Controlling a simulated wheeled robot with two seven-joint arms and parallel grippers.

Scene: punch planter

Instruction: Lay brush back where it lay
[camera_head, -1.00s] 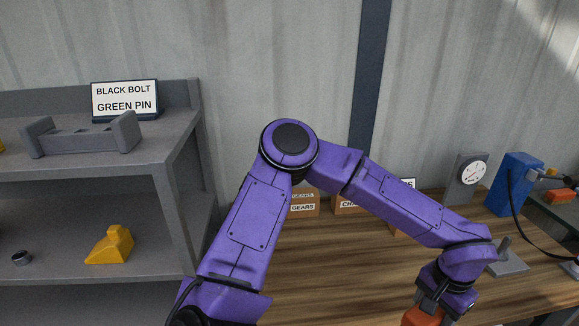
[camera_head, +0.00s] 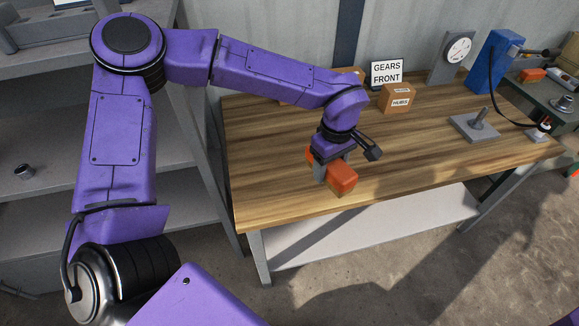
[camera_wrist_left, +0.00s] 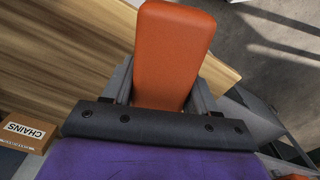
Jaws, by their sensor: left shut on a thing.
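The brush (camera_head: 343,179) shows as an orange block held in my left gripper (camera_head: 331,172). It is over the front edge of the wooden workbench (camera_head: 270,185); whether it touches the top I cannot tell. In the left wrist view the orange body of the brush (camera_wrist_left: 173,55) sits between the two grey fingers of my left gripper (camera_wrist_left: 160,90), which are shut on it. Its underside is hidden there. My right gripper is not in view.
Small cardboard boxes (camera_head: 399,98) and a GEARS FRONT sign (camera_head: 386,72) stand at the bench's back. A grey plate with a post (camera_head: 475,127), a dial gauge (camera_head: 458,48) and a blue box (camera_head: 494,60) are to the right. Grey shelving (camera_head: 195,150) stands left. The bench's middle is clear.

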